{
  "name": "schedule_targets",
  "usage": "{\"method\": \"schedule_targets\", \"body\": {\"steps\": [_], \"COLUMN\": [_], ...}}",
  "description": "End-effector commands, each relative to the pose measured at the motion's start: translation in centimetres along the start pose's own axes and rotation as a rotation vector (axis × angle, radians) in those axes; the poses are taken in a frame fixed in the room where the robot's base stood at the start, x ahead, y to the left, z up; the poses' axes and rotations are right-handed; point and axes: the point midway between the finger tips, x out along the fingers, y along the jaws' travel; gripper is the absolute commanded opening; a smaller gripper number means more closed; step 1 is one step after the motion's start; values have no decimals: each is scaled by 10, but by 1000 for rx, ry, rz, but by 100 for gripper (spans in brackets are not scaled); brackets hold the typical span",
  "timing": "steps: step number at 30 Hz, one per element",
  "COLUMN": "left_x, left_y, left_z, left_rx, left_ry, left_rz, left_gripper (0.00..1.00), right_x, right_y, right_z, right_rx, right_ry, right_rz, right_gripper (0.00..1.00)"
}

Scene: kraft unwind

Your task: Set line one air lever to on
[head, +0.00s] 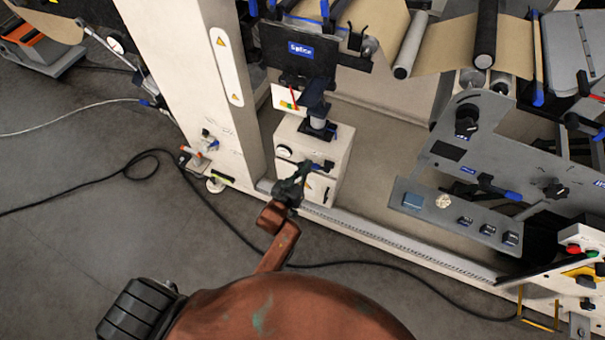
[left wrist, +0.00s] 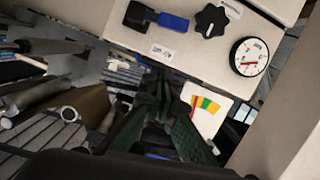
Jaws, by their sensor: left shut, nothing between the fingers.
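A white cabinet (head: 306,160) stands on the machine base. On its front is a lever with a black pivot and blue handle (head: 324,165), partly beside my gripper. In the left wrist view the same kind of blue-handled lever (left wrist: 173,22) lies along the cabinet face, next to a small label (left wrist: 161,51) too small to read. My left gripper (head: 291,183) is shut and empty, just in front of the cabinet, below and left of the lever. Its dark fingers (left wrist: 162,112) show apart from the handle in the wrist view. My right gripper is not in view.
A black knob (left wrist: 211,20) and a round gauge (left wrist: 248,56) sit near the lever. A card with coloured bars (head: 285,99) hangs above the cabinet. A white post (head: 205,90) stands left. A black cable (head: 120,178) crosses open floor. A control panel (head: 455,215) stands right.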

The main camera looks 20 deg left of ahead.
Motion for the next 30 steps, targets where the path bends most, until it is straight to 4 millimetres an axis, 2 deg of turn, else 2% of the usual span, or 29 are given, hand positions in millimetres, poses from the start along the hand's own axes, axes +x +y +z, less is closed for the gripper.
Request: {"method": "schedule_targets", "body": {"steps": [1,5,6,8,12,17,30], "left_x": [13,39,38,40,42,42,42], "left_y": [0,0,-1,-1,-1,0,0], "left_z": [3,4,18,29,34,39,39], "left_rx": [1,2,0,-1,-1,0,-2], "left_ry": [0,-1,-7,-7,-2,0,0], "left_rz": [0,0,-2,-2,-2,-1,0], "left_gripper": [0,0,0,0,0,0,0], "right_x": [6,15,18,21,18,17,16], "right_y": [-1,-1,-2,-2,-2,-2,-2], "right_z": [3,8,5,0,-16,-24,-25], "right_rx": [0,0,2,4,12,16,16], "right_ry": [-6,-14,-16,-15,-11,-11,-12], "right_rz": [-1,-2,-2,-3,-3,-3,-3], "right_gripper": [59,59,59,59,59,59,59]}}
